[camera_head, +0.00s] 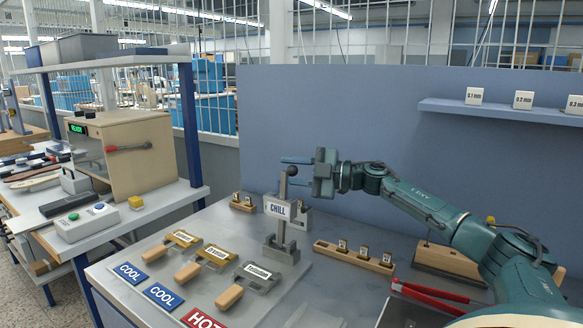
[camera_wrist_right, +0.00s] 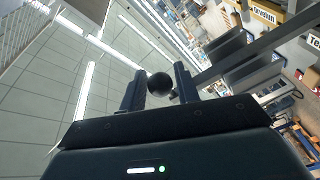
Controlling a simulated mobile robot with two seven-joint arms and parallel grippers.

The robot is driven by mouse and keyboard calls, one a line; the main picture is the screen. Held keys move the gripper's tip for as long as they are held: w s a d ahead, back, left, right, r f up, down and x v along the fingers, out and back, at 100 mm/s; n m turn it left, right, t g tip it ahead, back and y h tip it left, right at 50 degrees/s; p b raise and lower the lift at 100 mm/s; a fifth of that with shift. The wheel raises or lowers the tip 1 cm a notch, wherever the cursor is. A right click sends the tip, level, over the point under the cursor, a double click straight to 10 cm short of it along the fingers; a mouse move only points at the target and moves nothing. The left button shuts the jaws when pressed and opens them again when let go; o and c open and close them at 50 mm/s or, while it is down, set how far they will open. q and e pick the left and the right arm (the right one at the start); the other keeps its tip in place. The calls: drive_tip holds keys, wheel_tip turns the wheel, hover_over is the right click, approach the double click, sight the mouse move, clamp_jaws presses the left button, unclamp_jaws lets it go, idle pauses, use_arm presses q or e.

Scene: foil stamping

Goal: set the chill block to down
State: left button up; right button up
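The chill block is a grey metal press with a sign reading CHILL (camera_head: 279,209). It stands on the grey bench top, left of my right arm. Its upright lever ends in a black ball knob (camera_head: 291,171) at the top. My right gripper (camera_head: 284,172) reaches in from the right at knob height. Its two fingers are apart, one above and one below the knob, with gaps visible. In the right wrist view, the knob (camera_wrist_right: 159,84) sits between the two open fingers (camera_wrist_right: 158,82). My left gripper is not in view.
Stamps with wooden handles (camera_head: 229,297) lie in front of the block, near blue COOL plates (camera_head: 162,295) and a red HOT plate (camera_head: 204,319). A wooden rack (camera_head: 330,249) stands right of it. Red-handled tongs (camera_head: 435,294) lie below my arm. A blue panel (camera_head: 350,110) rises behind.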

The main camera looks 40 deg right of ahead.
clamp_jaws()
idle(0.3)
idle(0.3)
